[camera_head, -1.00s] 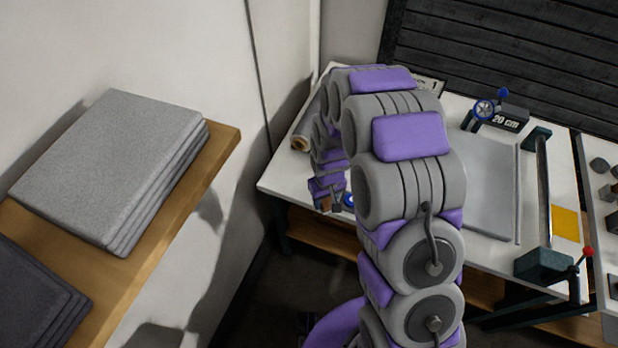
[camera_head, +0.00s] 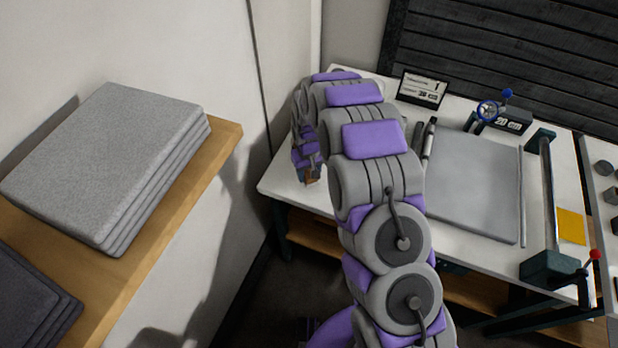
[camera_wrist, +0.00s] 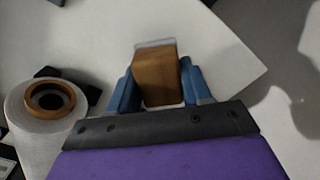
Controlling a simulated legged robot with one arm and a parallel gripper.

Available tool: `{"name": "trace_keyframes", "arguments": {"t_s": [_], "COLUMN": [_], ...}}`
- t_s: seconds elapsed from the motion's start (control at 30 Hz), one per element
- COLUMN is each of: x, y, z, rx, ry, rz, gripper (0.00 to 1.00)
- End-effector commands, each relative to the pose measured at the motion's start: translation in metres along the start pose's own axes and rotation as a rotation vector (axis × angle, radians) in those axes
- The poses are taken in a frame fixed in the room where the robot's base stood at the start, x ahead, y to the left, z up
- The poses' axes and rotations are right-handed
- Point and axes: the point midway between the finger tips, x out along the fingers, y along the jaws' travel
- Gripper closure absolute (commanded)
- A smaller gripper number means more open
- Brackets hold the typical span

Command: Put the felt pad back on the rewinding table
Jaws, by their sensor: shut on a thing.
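My gripper (camera_wrist: 158,82) is shut on a brown block with a pale layer along its far edge. I take this block to be the felt pad (camera_wrist: 158,80). The two blue fingers press its sides in the wrist view. In the head view my gripper (camera_head: 309,174) is over the left front part of the white table (camera_head: 345,212), with the brown block (camera_head: 311,177) just showing at its tip. I cannot tell whether the block touches the tabletop. The table carries a bar with a red-knobbed crank at its right, and a grey sheet (camera_head: 470,190).
A white roll with an orange core (camera_wrist: 45,108) stands left of my gripper in the wrist view. Grey pads (camera_head: 110,160) are stacked on a wooden shelf at the left.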

Motion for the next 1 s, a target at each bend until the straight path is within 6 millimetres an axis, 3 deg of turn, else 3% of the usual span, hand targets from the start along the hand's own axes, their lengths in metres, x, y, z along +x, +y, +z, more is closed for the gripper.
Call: {"name": "trace_keyframes", "arguments": {"t_s": [0.03,0.17,0.5,0.53,0.77,1.0], "x": [0.012,0.029,0.03,0.03,0.03,0.029], "y": [0.0,0.0,0.001,0.001,0.0,0.0], "z": [0.002,0.003,0.003,0.003,0.003,0.003], "rx": [0.0,-0.001,0.0,0.0,0.0,0.0], "ry": [-0.005,-0.007,-0.005,-0.005,-0.005,-0.004], "rz": [-0.001,-0.001,-0.002,-0.002,-0.001,-0.001], "gripper": [0.84,0.84,0.84,0.49,0.27,0.26]}}
